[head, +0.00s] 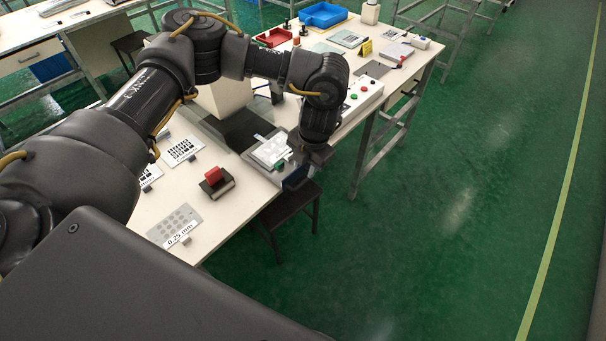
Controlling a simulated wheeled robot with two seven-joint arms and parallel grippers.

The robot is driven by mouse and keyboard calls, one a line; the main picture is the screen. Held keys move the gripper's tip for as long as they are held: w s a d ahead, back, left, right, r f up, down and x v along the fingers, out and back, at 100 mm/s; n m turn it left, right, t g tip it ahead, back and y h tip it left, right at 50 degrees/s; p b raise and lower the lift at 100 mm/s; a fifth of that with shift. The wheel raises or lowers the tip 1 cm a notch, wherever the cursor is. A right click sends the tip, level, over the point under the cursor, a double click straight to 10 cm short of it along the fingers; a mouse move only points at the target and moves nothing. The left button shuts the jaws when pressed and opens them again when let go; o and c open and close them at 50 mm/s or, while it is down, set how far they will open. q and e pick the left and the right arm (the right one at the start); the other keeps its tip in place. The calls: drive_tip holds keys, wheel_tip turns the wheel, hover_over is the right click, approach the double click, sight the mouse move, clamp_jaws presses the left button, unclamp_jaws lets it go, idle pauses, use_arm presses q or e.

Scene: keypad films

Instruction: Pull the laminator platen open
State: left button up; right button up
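The laminator stands on the bench, with a pale upright housing (222,97) partly behind my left arm. A dark flat bed (243,131) shows at the housing's foot. A light grey plate (270,152), which looks like the platen, lies at the bench's front edge, with a small green spot beside it. My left gripper (297,170) points down at the front end of this plate. A dark blue part shows just below the gripper. The fingers are too small and dark to tell whether they are open or touching anything. My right gripper is out of view.
A panel with green and red buttons (362,92) is right of my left wrist. Keypad sheets (182,151), a red-topped block (216,182) and a "0.25 mm" card (174,226) lie left. A dark stool (287,212) stands below the bench edge. Green floor at right is clear.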

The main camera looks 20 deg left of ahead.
use_arm(q)
drive_tip(key=shift+s+d+r, duration=0.1)
drive_tip(key=shift+d+r, duration=0.1)
drive_tip(key=shift+r, duration=1.1)
